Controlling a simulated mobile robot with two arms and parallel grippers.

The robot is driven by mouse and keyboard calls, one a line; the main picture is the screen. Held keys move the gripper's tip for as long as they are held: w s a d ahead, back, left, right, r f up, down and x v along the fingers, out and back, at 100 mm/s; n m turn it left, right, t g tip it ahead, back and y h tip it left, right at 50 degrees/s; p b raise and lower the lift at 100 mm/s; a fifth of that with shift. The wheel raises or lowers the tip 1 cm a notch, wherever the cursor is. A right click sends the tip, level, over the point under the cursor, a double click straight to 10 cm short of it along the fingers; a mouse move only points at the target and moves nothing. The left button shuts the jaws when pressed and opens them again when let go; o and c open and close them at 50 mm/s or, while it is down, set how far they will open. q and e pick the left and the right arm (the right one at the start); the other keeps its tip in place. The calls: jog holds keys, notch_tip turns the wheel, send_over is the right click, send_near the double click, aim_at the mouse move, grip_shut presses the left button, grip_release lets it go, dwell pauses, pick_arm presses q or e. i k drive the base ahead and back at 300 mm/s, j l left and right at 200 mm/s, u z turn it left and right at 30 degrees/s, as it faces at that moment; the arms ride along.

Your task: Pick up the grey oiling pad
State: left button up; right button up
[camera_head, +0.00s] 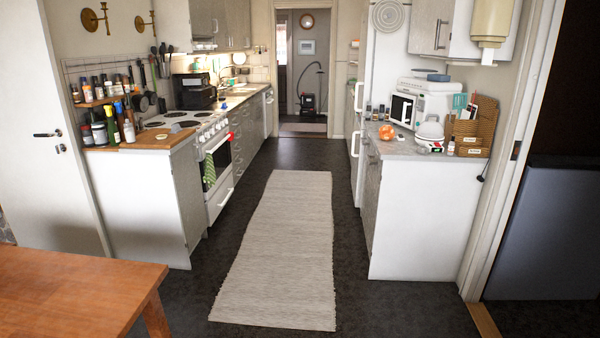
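I cannot make out the grey oiling pad for certain. A small flat grey-blue item (432,75) lies on top of the white microwave (425,106) on the right counter; it is too small to tell what it is. The white cooker (218,166) stands in the left row of units, with dark round hotplates (184,125) on top and a green checked towel (209,171) on its front. Neither of my grippers is in view.
A pale runner rug (280,245) lies along the dark floor between the unit rows. A wooden table (70,295) fills the lower left. The right counter (390,147) ends in a white side panel. A vacuum cleaner (308,103) stands beyond the far doorway.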

aim_at(175, 129)
jog(key=i+u, duration=0.1)
jog(key=i, duration=0.7)
jog(key=i+l, duration=0.15)
jog(key=i, duration=0.65)
jog(key=i+l+u, duration=0.15)
jog(key=i, duration=0.65)
jog(key=i+j+u, duration=0.3)
jog(key=i, duration=0.45)
jog(key=i+l+u, duration=0.1)
jog(key=i+u, duration=0.15)
jog(key=i, duration=0.5)
jog(key=i+l+u, duration=0.15)
jog(key=i+u, duration=0.15)
jog(key=i, duration=0.45)
jog(key=i+j, duration=0.25)
jog(key=i, duration=0.25)
jog(key=i+j+z, duration=0.15)
jog(key=i, duration=0.35)
